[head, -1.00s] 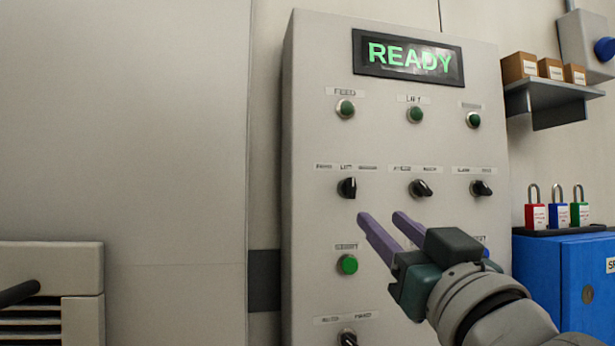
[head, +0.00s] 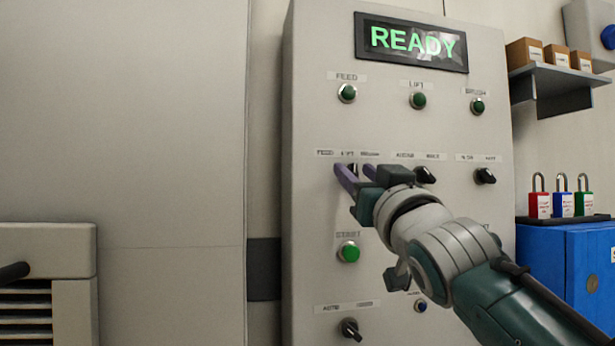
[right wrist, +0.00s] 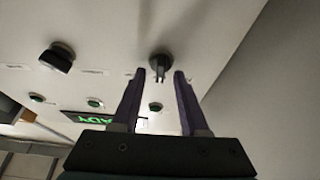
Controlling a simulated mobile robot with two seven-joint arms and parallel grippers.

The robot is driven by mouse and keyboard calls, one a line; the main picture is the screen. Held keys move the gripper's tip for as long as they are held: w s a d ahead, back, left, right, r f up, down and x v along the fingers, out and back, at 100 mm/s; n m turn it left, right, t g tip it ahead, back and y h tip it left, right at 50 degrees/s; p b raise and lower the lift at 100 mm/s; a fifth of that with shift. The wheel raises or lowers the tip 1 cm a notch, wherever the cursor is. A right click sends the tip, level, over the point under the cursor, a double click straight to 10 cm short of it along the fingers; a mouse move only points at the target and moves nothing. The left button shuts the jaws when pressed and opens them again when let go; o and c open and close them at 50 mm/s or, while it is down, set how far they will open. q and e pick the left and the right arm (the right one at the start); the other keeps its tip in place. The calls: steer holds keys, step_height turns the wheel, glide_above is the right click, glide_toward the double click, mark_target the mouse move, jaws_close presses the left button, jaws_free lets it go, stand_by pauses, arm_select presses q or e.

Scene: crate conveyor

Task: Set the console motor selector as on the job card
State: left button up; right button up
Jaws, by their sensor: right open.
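The motor selector (head: 352,168), a black rotary knob under the labels FEED, LIFT and BRUSH, sits at the left of the console's middle row. In the head view my right gripper partly hides it, so its setting is hard to read there. My right gripper (head: 355,172) is open, with its purple fingers pointing at the panel around the knob. In the right wrist view the selector (right wrist: 160,66) shows between the two fingertips (right wrist: 160,76), with a gap on each side. The console (head: 310,225) displays READY. No job card is recognisable. My left gripper is out of view.
Two other black selectors (head: 426,174) (head: 485,176) share the row. A green START button (head: 348,252) is below, and an AUTO selector (head: 350,329) lower still. Green lamps (head: 347,93) are above. A blue cabinet (head: 560,265) with padlocks stands at right.

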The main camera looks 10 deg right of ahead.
steer(key=shift+c, duration=0.4)
jaws_close()
